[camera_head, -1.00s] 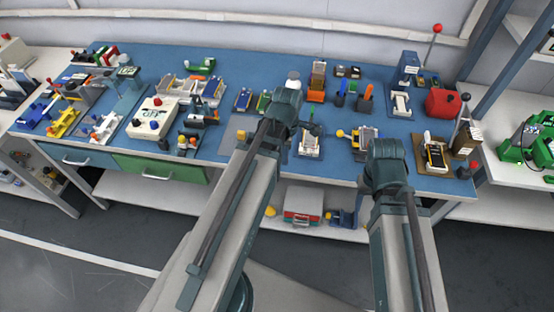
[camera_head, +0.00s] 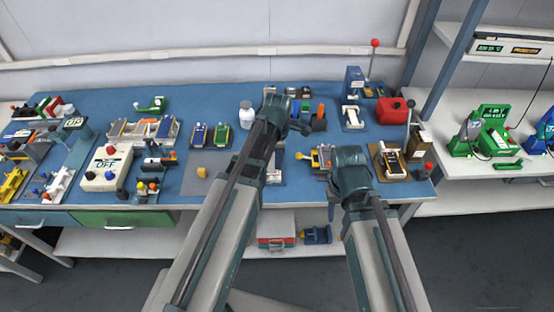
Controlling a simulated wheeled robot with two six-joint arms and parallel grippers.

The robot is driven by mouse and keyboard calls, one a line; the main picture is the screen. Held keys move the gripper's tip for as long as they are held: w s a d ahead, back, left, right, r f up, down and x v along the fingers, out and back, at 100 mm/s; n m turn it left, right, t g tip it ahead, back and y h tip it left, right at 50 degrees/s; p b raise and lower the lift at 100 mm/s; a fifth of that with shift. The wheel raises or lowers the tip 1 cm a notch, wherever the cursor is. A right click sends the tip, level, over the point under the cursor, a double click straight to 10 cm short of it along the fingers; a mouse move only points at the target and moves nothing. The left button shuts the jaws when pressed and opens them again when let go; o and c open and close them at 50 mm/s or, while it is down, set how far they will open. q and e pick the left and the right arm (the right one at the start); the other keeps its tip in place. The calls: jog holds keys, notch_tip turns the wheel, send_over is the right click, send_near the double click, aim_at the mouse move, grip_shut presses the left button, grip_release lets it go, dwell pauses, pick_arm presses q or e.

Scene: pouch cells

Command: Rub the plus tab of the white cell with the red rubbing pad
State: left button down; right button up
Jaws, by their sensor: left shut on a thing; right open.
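My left gripper (camera_head: 289,124) is over the middle of the blue bench, its fingers hidden behind its wrist. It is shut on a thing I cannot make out. My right gripper (camera_head: 350,170) is open at the bench's front edge, its jaws mostly hidden by its wrist. A small fixture with a whitish cell (camera_head: 273,168) is partly covered by my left arm. I cannot tell whether this is the white cell, and its plus tab is too small to see. I cannot pick out the red rubbing pad. Blue and orange handles stand just right of my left gripper.
A blue cell (camera_head: 198,134) and a green cell (camera_head: 220,135) lie left of my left arm, near a white bottle (camera_head: 246,115). A yellow-knobbed device (camera_head: 320,157) and a brown-based fixture (camera_head: 379,166) flank my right gripper.

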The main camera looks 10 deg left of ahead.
aim_at(274, 177)
pick_arm(q)
jog(key=shift+f+b, duration=2.1)
jog(key=shift+f, duration=0.25)
jog(key=shift+f+b, duration=0.6)
jog(key=shift+s+a, duration=0.1)
jog(key=shift+a, duration=0.05)
jog(key=shift+s+a, duration=0.15)
jog(key=shift+a, duration=0.5)
jog(key=shift+d, duration=0.15)
jog(key=shift+w+d, duration=0.2)
jog(key=shift+d, duration=0.45)
jog(key=shift+a, duration=0.1)
jog(key=shift+s+a, duration=0.2)
jog(key=shift+a, duration=0.45)
jog(key=shift+d, duration=0.1)
